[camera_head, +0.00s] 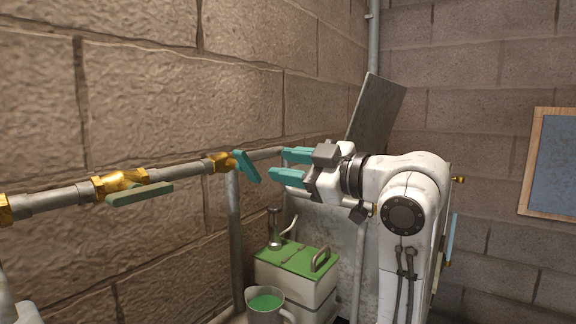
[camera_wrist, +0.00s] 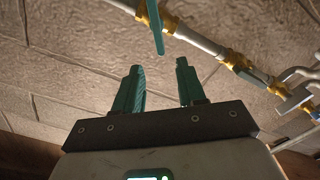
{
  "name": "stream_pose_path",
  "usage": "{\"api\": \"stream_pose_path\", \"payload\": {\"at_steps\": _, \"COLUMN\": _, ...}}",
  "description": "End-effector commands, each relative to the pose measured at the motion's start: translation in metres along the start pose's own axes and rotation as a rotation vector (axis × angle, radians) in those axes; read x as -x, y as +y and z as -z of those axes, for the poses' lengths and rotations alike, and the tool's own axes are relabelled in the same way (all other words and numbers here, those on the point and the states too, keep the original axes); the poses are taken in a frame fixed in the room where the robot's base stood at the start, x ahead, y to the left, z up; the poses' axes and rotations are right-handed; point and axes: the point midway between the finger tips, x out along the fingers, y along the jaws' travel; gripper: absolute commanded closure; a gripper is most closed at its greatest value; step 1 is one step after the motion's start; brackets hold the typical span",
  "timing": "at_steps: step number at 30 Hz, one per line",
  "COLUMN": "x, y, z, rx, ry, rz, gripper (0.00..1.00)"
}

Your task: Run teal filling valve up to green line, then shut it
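The teal valve lever (camera_head: 246,167) sits on a brass fitting (camera_head: 222,162) at the right part of the wall pipe, slanting down to the right across the pipe's line. In the wrist view the teal lever (camera_wrist: 154,27) is ahead of my fingertips. My gripper (camera_head: 277,165) is open and empty, its teal fingers pointing left at the lever with a small gap. It also shows open in the wrist view (camera_wrist: 158,64). A metal jug (camera_head: 283,319) below holds green liquid (camera_head: 266,302). I cannot make out a green line.
A grey-green lever (camera_head: 140,195) on another brass valve (camera_head: 120,181) lies along the pipe at left. A white box with a green lid (camera_head: 297,262) stands behind the jug. A tilted grey panel (camera_head: 376,113) rises behind my gripper. A framed board (camera_head: 550,165) hangs at right.

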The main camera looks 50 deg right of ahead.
Motion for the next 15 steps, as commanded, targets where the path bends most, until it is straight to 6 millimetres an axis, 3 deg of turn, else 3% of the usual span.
{"api": "stream_pose_path", "payload": {"at_steps": 9, "x": 0.007, "y": 0.002, "z": -0.026, "rx": -0.004, "ry": -0.003, "rz": 0.000, "gripper": 0.60}}
{"api": "stream_pose_path", "payload": {"at_steps": 15, "x": -0.015, "y": 0.000, "z": -0.028, "rx": -0.002, "ry": -0.001, "rz": 0.003, "gripper": 0.60}}
